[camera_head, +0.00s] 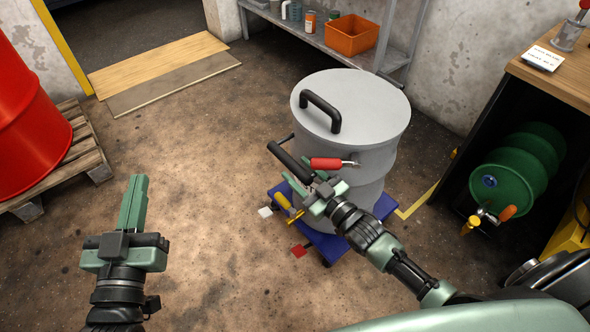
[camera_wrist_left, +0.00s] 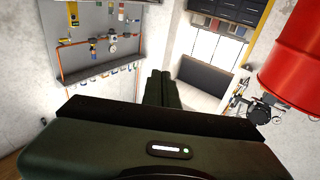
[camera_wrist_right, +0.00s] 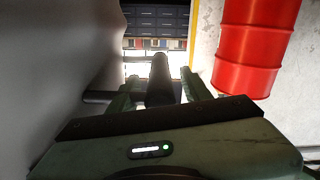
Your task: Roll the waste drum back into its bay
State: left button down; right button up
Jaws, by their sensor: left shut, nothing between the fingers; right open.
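The grey waste drum (camera_head: 345,120) stands upright on a blue wheeled dolly (camera_head: 327,247). Its lid carries a black loop handle (camera_head: 321,110). A black bar handle (camera_head: 289,160) and a red-gripped lever (camera_head: 326,163) stick out at its near side. My right gripper (camera_head: 303,182) is open at the black bar. In the right wrist view the bar (camera_wrist_right: 160,78) shows between the spread fingers; I cannot tell whether they touch it. My left gripper (camera_head: 136,182) is shut and empty, over the floor to the left. A yellow floor line (camera_head: 415,204) runs beside the dolly.
A red drum (camera_head: 30,120) on a pallet (camera_head: 88,160) stands at the left. A shelf with an orange bin (camera_head: 351,35) is behind the grey drum. A workbench (camera_head: 555,62) with a green drum (camera_head: 515,170) under it is at the right. The middle floor is clear.

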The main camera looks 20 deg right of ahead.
pick_arm(q)
jog(key=shift+s+d+r+t, duration=0.1)
jog(key=shift+s+r+t, duration=0.1)
jog(key=shift+r+t, duration=0.85)
pick_arm(e)
jog(key=shift+x, duration=0.95)
pick_arm(q)
jog(key=shift+r+g, duration=0.2)
jog(key=shift+g, duration=0.05)
pick_arm(e)
grip_shut()
